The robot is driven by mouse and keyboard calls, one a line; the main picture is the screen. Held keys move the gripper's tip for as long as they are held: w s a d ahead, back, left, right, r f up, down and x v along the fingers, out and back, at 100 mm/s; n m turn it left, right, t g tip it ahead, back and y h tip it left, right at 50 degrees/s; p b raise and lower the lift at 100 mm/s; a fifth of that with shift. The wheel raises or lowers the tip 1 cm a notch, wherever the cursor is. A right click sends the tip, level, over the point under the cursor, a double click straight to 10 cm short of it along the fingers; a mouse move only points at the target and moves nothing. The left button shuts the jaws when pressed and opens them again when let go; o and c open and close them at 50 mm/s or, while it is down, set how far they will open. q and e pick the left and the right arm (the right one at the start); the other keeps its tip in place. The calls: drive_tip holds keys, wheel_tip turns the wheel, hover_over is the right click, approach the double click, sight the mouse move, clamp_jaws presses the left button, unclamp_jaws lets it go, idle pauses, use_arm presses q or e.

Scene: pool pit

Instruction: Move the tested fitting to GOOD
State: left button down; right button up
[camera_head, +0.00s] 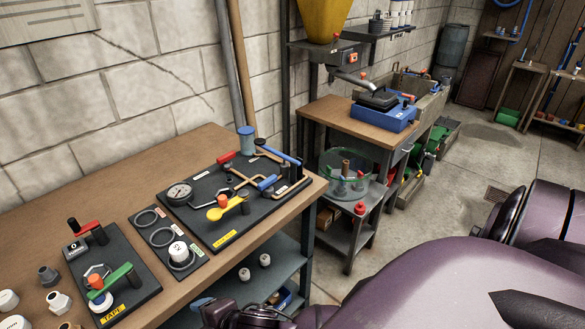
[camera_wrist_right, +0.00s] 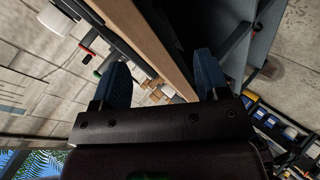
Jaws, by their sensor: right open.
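A white round fitting (camera_head: 178,251) sits on the nearest ring of the dark three-ring board (camera_head: 158,236) on the workbench. A small green label lies beside that ring; its lettering is too small to read. The other two rings are empty. My right gripper (camera_wrist_right: 162,65) is open, with its two blue fingers apart and nothing between them. In the head view its blue fingertip (camera_head: 203,302) shows low, in front of the bench edge and apart from the fitting. My left gripper is not in view.
A black test board (camera_head: 235,200) with a gauge, pipes and a yellow-handled valve stands behind the ring board. A board with red and green handles (camera_head: 112,275) and several loose fittings lie to the left. The bench edge and lower shelf (camera_head: 262,290) are close to my right gripper.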

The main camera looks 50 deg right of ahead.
drive_tip(key=s+d+f+m+h, duration=0.1)
drive_tip(key=s+d+f+m, duration=0.1)
drive_tip(key=d+m, duration=0.3)
drive_tip(key=s+d+f+m+h, duration=0.1)
drive_tip(key=s+d+f+m, duration=0.1)
drive_tip(key=s+d+m, duration=0.3)
drive_tip(key=s+d+f+m+t+h, duration=0.1)
drive_tip(key=s+d+f+m, duration=0.2)
drive_tip(key=d+m, duration=0.2)
drive_tip(key=shift+s, duration=0.15)
